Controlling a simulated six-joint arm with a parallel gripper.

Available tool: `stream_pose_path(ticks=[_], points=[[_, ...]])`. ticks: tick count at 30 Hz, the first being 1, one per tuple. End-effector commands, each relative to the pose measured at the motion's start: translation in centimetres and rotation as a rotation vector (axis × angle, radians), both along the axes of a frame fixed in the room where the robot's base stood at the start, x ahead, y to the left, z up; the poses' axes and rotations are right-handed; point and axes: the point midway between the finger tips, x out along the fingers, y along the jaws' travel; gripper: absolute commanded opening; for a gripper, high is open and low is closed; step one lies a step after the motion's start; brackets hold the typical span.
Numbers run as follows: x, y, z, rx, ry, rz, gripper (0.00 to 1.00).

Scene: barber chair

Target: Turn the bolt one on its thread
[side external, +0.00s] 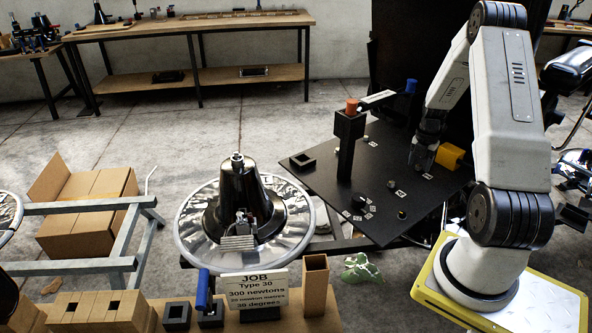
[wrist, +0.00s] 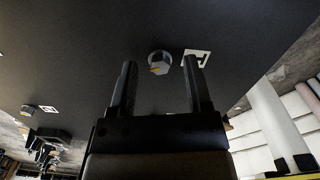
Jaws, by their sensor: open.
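A round grey bolt head (wrist: 159,61) with a small yellow-orange mark shows on the dark board (wrist: 75,55) in the wrist view, beside a white square tag (wrist: 197,57). My gripper (wrist: 159,66) is open, with one finger on each side of the bolt head in the picture. I cannot tell how far the fingertips are from it, and nothing is seen held. In the side view my gripper (side external: 424,152) is low over the black board (side external: 330,185). The bolt is not clearly made out there, and I cannot read which bolt it is.
A tall black post (side external: 348,150) with an orange top (side external: 351,106) and a blue-handled tool (side external: 410,87) rise from the board. A yellow block (side external: 450,157) is right of my gripper. Another small fitting (wrist: 27,110) is at left in the wrist view. The chair base (side external: 238,195) stands left.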

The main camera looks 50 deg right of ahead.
Motion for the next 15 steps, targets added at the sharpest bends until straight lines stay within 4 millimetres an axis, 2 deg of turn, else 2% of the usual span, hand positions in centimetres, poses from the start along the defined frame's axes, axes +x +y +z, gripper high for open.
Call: stream_pose_path(ticks=[6,7,12,13,15], points=[[0.00,-0.01,-0.02,0.000,0.000,0.000,0.63],[0.00,-0.01,-0.02,0.000,0.000,0.000,0.60],[0.00,0.00,-0.01,0.000,0.000,0.000,0.06],[0.00,0.00,-0.01,0.000,0.000,0.000,0.00],[0.00,0.00,0.00,0.000,0.000,0.000,0.00]])
